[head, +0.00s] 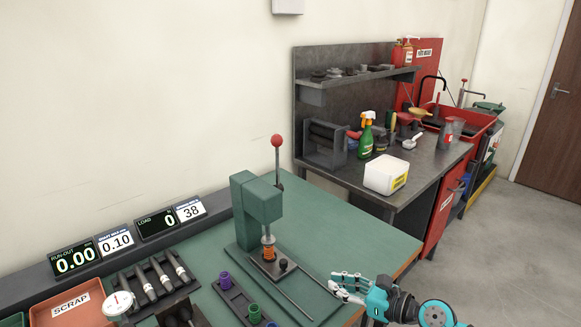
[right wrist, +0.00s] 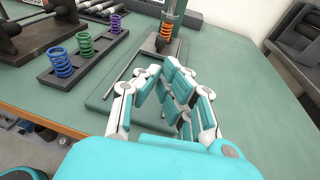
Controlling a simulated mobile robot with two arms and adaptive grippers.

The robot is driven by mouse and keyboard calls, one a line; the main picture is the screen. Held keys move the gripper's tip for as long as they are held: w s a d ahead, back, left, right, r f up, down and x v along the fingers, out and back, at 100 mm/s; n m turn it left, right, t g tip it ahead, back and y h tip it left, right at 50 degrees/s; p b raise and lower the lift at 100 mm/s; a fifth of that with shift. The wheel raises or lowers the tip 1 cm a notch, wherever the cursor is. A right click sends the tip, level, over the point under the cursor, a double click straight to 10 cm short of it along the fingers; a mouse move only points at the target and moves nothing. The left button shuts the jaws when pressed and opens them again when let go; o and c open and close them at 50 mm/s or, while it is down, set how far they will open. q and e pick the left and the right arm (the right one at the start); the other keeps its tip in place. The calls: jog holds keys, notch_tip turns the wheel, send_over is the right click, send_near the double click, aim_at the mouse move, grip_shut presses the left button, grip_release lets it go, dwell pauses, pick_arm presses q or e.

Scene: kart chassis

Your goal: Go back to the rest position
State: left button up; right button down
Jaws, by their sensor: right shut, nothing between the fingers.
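My right gripper (head: 345,287) is at the front right edge of the green bench (head: 365,245), in front of the press. In the right wrist view its teal and white fingers (right wrist: 160,78) are drawn together with nothing between them. They are above the green bench, near the edge of the press's base plate. My left gripper is not in view.
A green press (head: 258,208) with a red-knobbed lever and an orange spring (head: 268,247) stands on the bench. A dark rack (head: 238,300) with coloured springs is left of it. A red SCRAP tray (head: 70,306) is far left. A grey workbench (head: 400,185) stands behind right.

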notch_tip(320, 180, up, 7)
jog(key=s+d+m+t+h, duration=0.15)
jog(key=m+t+h, duration=0.25)
jog(key=m+t, duration=0.75)
jog(key=s+d+f+m+g+h, duration=0.3)
jog(key=d+f+m+h, duration=0.15)
jog(key=m, duration=0.55)
jog(key=s+d+f+m+g+h, duration=0.3)
jog(key=s+d+m+g+h, duration=0.15)
jog(key=m, duration=0.65)
jog(key=s+a+f+m+g+y, duration=0.1)
jog(key=s+a+f+m+g, duration=0.2)
jog(key=s, duration=0.4)
jog(key=s+f+m+g, duration=0.4)
jog(key=s, duration=0.4)
jog(key=s+a+f+m+g+y, duration=0.1)
jog(key=s+a+f+m+g, duration=0.2)
jog(key=s, duration=0.4)
notch_tip(320, 180, down, 28)
jog(key=s+d+g, duration=0.1)
jog(key=s+g, duration=0.1)
jog(key=s+d+f+g, duration=0.1)
jog(key=s+d+f, duration=0.2)
jog(key=s+f, duration=1.2)
jog(key=shift+s+f, duration=0.3)
jog(key=shift+s, duration=0.3)
